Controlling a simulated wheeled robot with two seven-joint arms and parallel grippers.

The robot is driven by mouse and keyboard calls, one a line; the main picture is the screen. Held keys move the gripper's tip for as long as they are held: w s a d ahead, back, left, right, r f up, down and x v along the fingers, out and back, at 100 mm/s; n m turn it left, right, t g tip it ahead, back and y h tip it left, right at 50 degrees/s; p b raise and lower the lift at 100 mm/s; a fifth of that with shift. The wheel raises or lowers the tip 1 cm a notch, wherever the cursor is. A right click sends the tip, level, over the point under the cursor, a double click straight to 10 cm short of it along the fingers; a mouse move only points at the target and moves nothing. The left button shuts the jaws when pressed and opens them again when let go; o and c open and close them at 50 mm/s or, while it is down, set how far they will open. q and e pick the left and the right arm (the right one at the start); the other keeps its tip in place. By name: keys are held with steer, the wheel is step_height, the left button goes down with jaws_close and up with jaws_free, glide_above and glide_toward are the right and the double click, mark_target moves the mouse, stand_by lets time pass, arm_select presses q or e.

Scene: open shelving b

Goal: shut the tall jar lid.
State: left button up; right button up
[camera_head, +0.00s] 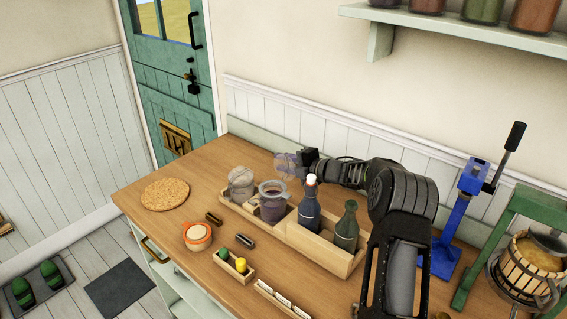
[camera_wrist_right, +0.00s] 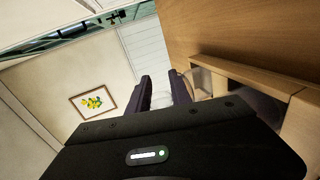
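A glass jar with dark contents (camera_head: 272,208) stands in the wooden crate on the counter. A round translucent lid (camera_head: 285,165) stands raised behind and above the jar; whether it is hinged to it is too small to tell. My right gripper (camera_head: 306,158) is just right of the raised lid, close to it. In the right wrist view the two dark fingers (camera_wrist_right: 160,90) are apart, with a pale blurred patch between them. Clear glass (camera_wrist_right: 201,80) shows right of the fingers. My left gripper is out of view.
Another glass jar (camera_head: 241,185) is left of the dark one. A dark bottle (camera_head: 309,212) and a green bottle (camera_head: 347,228) stand to the right in the crate (camera_head: 318,252). A blue press (camera_head: 452,222) stands farther right. The counter's left end holds a cork mat (camera_head: 165,194).

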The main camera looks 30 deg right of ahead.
jaws_close()
stand_by(0.9)
